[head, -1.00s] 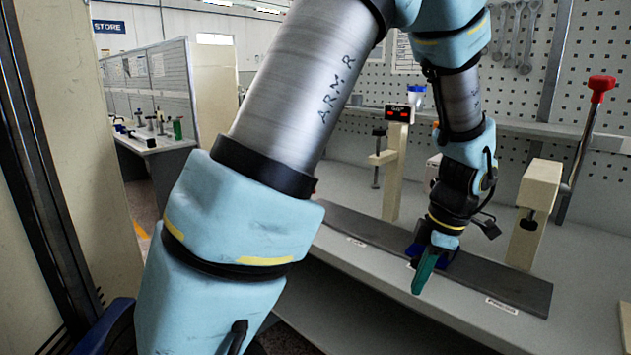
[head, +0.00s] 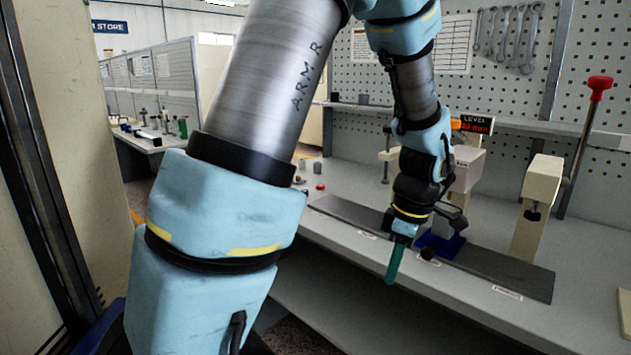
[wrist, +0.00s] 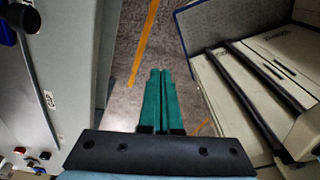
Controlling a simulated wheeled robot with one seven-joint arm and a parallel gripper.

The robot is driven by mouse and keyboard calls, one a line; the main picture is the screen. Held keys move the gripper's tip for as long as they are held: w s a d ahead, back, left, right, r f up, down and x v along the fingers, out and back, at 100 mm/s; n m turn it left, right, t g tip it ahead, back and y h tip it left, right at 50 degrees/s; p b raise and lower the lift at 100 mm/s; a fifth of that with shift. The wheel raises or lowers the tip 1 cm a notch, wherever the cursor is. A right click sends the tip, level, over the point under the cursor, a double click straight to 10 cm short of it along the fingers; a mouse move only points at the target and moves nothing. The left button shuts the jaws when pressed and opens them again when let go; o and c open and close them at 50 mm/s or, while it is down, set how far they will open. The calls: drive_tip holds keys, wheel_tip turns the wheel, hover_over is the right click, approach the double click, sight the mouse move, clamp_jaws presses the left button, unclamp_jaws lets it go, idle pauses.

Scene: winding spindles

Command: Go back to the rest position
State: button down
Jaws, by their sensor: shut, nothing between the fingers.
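My gripper (head: 394,264) has green fingers and hangs over the front edge of the workbench in the head view, pointing down. In the wrist view my gripper (wrist: 161,72) shows its two green fingers side by side and closed, with nothing between them. Below the fingertips is bare floor (wrist: 137,45) with a yellow line. My arm crosses the middle of the head view and hides part of the bench.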

drive_tip(key=a+r+m+t+h, duration=0.1)
drive_tip(key=a+r+m, duration=0.1)
drive_tip(key=a+m, duration=1.1)
drive_tip(key=a, duration=0.8)
drive_tip(key=shift+a+r+m+h, duration=0.2)
drive_tip(key=shift+r+m+h, duration=0.1)
drive_tip(key=shift+h, duration=0.1)
